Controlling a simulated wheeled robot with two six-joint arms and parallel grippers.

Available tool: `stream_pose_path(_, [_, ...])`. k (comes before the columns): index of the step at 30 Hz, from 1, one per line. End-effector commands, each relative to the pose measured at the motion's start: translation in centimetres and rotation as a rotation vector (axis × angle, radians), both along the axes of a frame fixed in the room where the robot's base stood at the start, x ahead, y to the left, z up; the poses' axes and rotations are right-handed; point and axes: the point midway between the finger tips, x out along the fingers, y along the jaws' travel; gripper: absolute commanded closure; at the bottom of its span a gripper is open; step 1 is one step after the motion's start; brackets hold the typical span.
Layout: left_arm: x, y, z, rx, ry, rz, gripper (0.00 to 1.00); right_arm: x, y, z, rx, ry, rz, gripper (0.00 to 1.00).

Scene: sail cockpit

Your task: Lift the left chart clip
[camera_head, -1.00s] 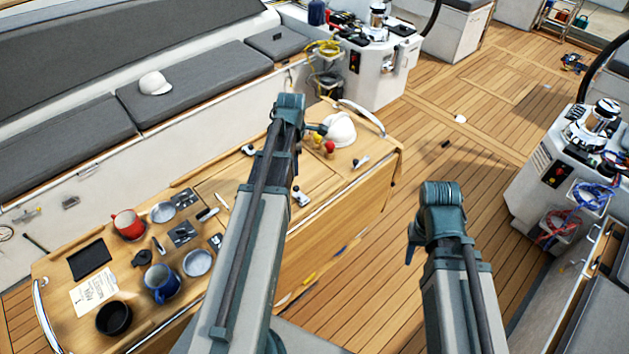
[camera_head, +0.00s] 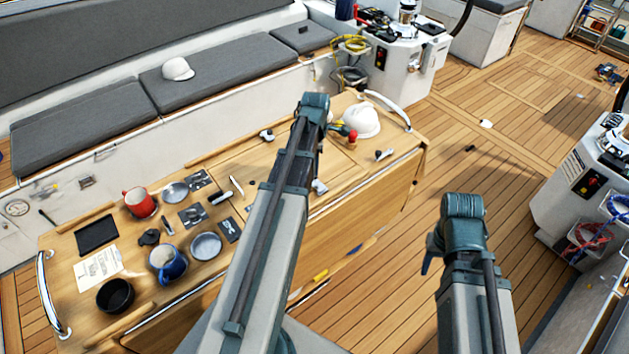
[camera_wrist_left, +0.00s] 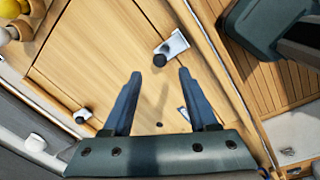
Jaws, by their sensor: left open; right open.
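Small silver chart clips with dark knobs lie on the wooden table; I cannot tell for sure which is the left one. One clip (camera_head: 319,187) is near the front edge, partly beside my left arm; it appears to be the clip (camera_wrist_left: 174,46) just beyond the left fingertips in the left wrist view. Another clip (camera_head: 266,135) lies near the back edge. A third similar piece (camera_head: 385,154) is farther right. My left gripper (camera_wrist_left: 160,73) is open and empty above the table, its fingers pointing at the front clip. My right gripper (camera_head: 427,264) is open over the deck, mostly hidden.
The table's left part holds a red mug (camera_head: 140,202), a blue mug (camera_head: 168,264), a black bowl (camera_head: 115,295) and plates. The deck (camera_head: 390,260) in front is mostly clear.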

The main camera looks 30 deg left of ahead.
Motion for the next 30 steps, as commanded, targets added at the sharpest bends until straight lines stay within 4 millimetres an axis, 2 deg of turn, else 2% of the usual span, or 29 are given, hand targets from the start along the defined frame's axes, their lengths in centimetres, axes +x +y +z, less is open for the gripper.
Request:
stream_pose_path(1, [0.1,0.1,-1.5,0.000,0.000,0.000,0.41,0.0,0.0,-1.5,-0.001,0.000,0.002,0.50])
stream_pose_path(12, [0.5,0.3,-6.0,0.000,0.000,0.000,0.41,0.0,0.0,-6.0,-0.002,0.000,0.010,0.50])
stream_pose_path(24, [0.6,0.4,-6.5,0.000,0.000,0.000,0.41,0.0,0.0,-6.5,-0.002,0.001,0.011,0.50])
stream_pose_path(26, [0.6,0.4,-6.5,0.000,0.000,0.000,0.48,0.0,0.0,-6.5,-0.002,0.001,0.011,0.50])
stream_pose_path(30, [0.6,0.4,-6.5,0.000,0.000,0.000,0.73,0.0,0.0,-6.5,-0.002,0.000,0.010,0.50])
